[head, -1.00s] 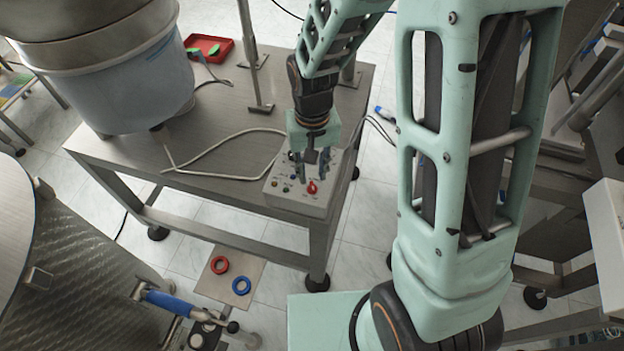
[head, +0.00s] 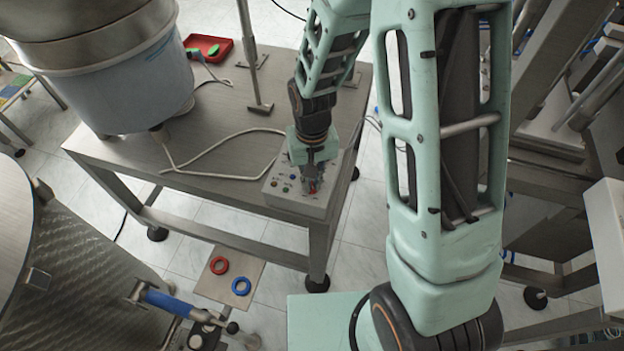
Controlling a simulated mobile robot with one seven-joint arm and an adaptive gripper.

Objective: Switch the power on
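A grey control box (head: 300,207) with several small coloured buttons and a red knob (head: 312,187) stands at the front right corner of the steel table (head: 222,140). My gripper (head: 313,181) points down over the right part of the box's panel, at the red knob. The fingers cover most of the knob, and only some red shows by them. Whether the fingers touch or grip the knob is too small to tell. The knob's setting and any power label cannot be read.
A large bowl feeder (head: 125,85) stands on the table's left. A white cable (head: 215,155) runs across the tabletop to the box. A red tray (head: 208,48) lies at the back.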

